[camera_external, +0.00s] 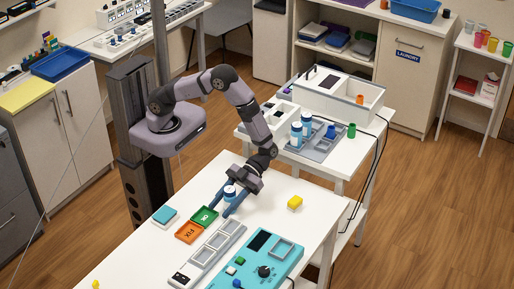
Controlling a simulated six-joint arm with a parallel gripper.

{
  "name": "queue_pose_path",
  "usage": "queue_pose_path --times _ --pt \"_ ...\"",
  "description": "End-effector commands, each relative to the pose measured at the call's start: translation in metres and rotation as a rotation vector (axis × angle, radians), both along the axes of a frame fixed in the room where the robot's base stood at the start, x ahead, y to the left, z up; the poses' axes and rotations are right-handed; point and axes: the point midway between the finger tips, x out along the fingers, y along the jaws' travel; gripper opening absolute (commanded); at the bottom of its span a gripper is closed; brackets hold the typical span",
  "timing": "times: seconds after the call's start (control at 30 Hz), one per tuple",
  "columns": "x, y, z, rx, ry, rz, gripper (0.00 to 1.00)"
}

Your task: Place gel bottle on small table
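A small white bottle with a blue cap (229,191) is at my gripper (228,198), above or on the near white table (290,222). The gripper's blue fingers point down and to the left, around or close beside this bottle. I cannot tell whether they touch it or whether it stands on the tabletop. Two similar white-and-blue bottles, one at left (296,135) and one at right (307,124), stand on a grey tray (322,146) on the white table behind. No readable label shows which is gel. A small white shelf table (487,48) stands at the far right.
Near the gripper are a green OK tray (204,217), an orange FIX tray (188,232), a yellow block (295,202) and a teal panel (257,262). The shelf table holds several cups. A green cup (351,131) stands by the grey tray. Black cables hang at the rear table's right side.

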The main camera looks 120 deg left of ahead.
Motion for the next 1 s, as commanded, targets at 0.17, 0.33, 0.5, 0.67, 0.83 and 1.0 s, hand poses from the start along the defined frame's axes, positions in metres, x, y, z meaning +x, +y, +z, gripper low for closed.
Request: queue_pose_path --times 0.17,0.33,0.5,0.67,0.83,1.0 --pt "0.0 0.0 0.001 0.0 0.0 0.0 0.41" --pt "0.001 0.004 0.004 0.0 -0.002 0.001 0.41" --pt "0.005 0.024 0.011 0.001 -0.004 0.003 0.41" --pt "0.008 0.045 0.02 0.001 -0.003 0.003 0.41" --pt "0.011 0.061 0.028 0.0 -0.002 0.001 0.41" --pt "0.011 0.068 0.031 0.001 0.0 0.0 0.41"
